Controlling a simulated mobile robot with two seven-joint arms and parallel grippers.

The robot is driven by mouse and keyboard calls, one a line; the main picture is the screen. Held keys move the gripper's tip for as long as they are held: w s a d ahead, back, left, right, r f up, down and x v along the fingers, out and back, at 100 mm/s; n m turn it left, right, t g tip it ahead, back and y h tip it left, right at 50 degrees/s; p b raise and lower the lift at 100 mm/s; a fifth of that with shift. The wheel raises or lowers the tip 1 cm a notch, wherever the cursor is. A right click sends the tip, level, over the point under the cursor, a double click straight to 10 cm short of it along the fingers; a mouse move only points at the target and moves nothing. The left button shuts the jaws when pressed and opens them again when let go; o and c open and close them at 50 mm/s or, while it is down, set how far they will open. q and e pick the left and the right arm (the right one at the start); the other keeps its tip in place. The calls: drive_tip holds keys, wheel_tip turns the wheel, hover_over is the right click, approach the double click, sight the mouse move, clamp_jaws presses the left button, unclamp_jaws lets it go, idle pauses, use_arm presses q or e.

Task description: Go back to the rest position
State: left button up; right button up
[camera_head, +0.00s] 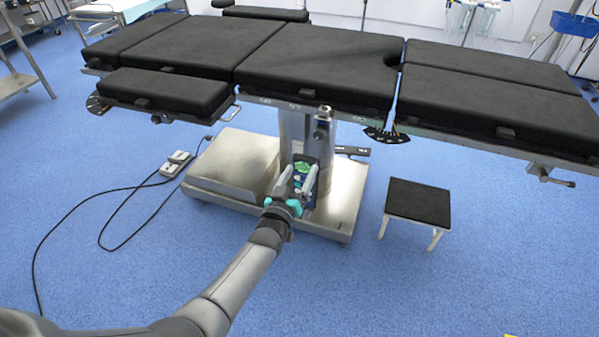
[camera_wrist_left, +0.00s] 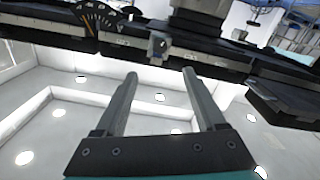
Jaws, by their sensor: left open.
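My left arm reaches in from the bottom left, and my left gripper (camera_head: 302,170) is in front of the column of the operating table (camera_head: 310,75). Its two fingers are parted with nothing seen between them but a green and blue patch behind, on the column's lower part. In the left wrist view my left gripper (camera_wrist_left: 160,74) shows two fingers apart and empty, with the edge of the operating table (camera_wrist_left: 205,62) beyond the tips. Whether the gripper touches the column I cannot tell. My right gripper is not in view.
The table's metal base (camera_head: 235,160) spreads out around my gripper. A black-topped step stool (camera_head: 419,202) stands at the right. A foot pedal (camera_head: 176,163) with a black cable lies on the blue floor at the left. The floor in front is otherwise mostly clear.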

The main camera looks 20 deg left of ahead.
use_arm(q)
drive_tip(key=s+a+f+m+g, duration=0.15)
drive_tip(key=s+f+g, duration=0.25)
drive_tip(key=s+f, duration=0.75)
drive_tip(key=s+a+f+m+g, duration=0.15)
drive_tip(key=s+f+g, duration=0.35)
drive_tip(key=s+f, duration=0.65)
drive_tip(key=s+a+f+g, duration=0.1)
drive_tip(key=s+f+g, duration=0.1)
drive_tip(key=s+f, duration=0.2)
drive_tip(key=s+a+f+m+g, duration=0.1)
drive_tip(key=s+f, duration=0.3)
drive_tip(key=s, duration=0.7)
drive_tip(key=s+a+f+m+g+y, duration=0.1)
drive_tip(key=s+f+g, duration=0.2)
drive_tip(key=s, duration=0.5)
drive_tip(key=shift+a+f+g, duration=0.25)
drive_tip(key=shift+f+g, duration=0.15)
drive_tip(key=shift+f, duration=0.35)
